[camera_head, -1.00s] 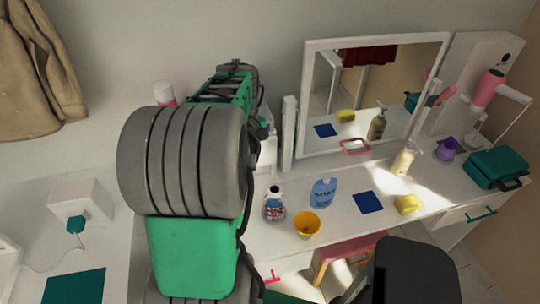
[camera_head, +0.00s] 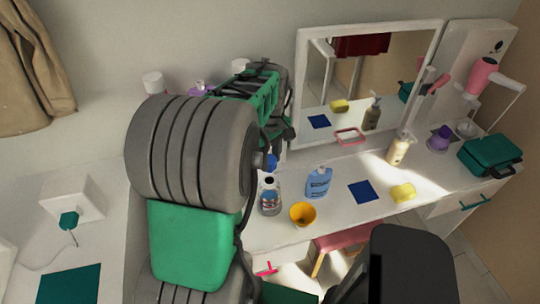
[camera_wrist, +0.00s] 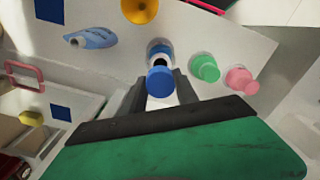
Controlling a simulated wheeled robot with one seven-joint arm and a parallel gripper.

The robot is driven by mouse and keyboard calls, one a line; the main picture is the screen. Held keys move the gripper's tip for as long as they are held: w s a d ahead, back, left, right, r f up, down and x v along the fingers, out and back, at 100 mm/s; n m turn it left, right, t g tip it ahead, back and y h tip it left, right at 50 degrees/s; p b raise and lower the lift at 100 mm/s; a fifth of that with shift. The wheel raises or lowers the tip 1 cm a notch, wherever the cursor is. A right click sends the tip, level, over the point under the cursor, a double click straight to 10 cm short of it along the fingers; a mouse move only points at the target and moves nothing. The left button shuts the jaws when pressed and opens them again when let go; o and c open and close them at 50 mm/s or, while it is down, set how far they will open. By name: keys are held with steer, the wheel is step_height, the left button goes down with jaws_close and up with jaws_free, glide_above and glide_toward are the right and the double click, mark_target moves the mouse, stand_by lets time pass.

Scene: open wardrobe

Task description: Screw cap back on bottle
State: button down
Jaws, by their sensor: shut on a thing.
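A small clear bottle (camera_head: 270,198) with a coloured label stands upright on the white dressing table, its dark mouth uncovered. My gripper (camera_head: 271,161) is mostly hidden behind my arm in the head view. A blue cap (camera_head: 271,162) shows at its end, above the bottle and apart from it. In the wrist view my gripper (camera_wrist: 160,88) is shut on the blue cap (camera_wrist: 160,80). The bottle (camera_wrist: 158,50) lies just beyond the cap there and is partly covered by it.
A blue soap bottle (camera_head: 318,183) and a yellow cup (camera_head: 302,214) stand close to the bottle. Green (camera_wrist: 205,67) and pink (camera_wrist: 240,80) containers stand nearby in the wrist view. A mirror (camera_head: 370,85) rises behind. A yellow sponge (camera_head: 402,193) lies farther right.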

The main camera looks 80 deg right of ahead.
mark_target(270, 160)
steer(key=shift+f+b, duration=0.65)
steer(key=shift+f, duration=0.9)
steer(key=shift+f+b, duration=0.75)
steer(key=shift+f, duration=0.75)
steer(key=c, duration=0.9)
jaws_free()
steer(key=shift+o, duration=0.2)
step_height(270, 160, up, 8)
steer(key=shift+f+b, duration=0.1)
steer(key=shift+b, duration=0.3)
